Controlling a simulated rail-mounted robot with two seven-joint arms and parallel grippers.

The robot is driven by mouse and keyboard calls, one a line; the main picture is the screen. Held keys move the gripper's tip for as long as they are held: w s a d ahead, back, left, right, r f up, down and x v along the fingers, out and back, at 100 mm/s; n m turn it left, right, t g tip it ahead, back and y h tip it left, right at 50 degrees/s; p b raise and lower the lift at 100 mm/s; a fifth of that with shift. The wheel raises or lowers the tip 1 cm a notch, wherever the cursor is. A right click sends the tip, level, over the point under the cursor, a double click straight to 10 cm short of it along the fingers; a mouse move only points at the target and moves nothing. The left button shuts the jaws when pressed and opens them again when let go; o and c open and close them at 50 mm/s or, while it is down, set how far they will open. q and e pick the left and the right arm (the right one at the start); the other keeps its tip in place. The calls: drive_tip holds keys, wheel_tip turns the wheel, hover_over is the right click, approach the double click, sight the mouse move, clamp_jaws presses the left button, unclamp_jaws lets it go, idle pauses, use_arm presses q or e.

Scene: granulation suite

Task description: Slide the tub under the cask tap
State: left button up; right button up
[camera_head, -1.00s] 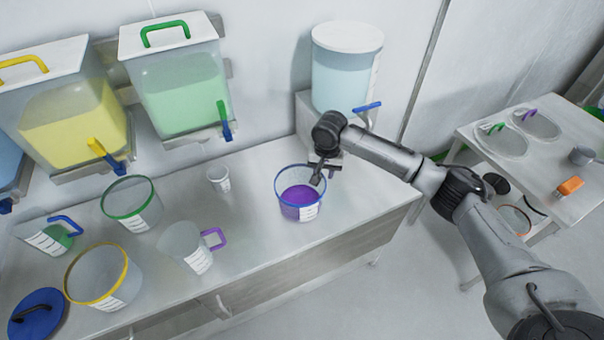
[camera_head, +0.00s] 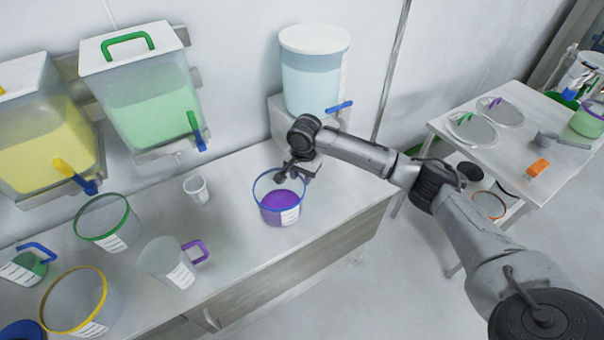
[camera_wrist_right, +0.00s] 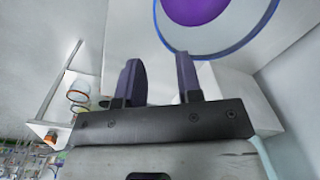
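The tub (camera_head: 280,210) is clear with a blue rim, a white label and purple contents. It stands upright on the bench, in front of and a little left of the cask (camera_head: 312,88), which holds pale blue liquid under a white lid. The cask's blue tap handle (camera_head: 340,107) points right; my right arm hides the spout. My right gripper (camera_head: 296,174) is at the tub's far right rim. In the right wrist view its fingers (camera_wrist_right: 160,78) are spread with nothing between them, near the blue rim (camera_wrist_right: 215,55). My left gripper is not seen.
The bench (camera_head: 235,235) is clear left of the tub as far as a small white cup (camera_head: 197,189) and a purple-handled jug (camera_head: 165,262). Green-rimmed (camera_head: 103,225) and yellow-rimmed (camera_head: 75,302) tubs stand farther left. A side table (camera_head: 510,150) is at right.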

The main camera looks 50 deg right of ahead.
sight(301, 196)
drive_tip(key=f+b, duration=0.1)
drive_tip(key=f, duration=1)
drive_tip(key=shift+w+a+f+b, duration=0.1)
drive_tip(key=shift+w+f+b, duration=0.1)
drive_tip(key=shift+f+b, duration=0.15)
drive_tip(key=shift+f, duration=0.9)
clamp_jaws()
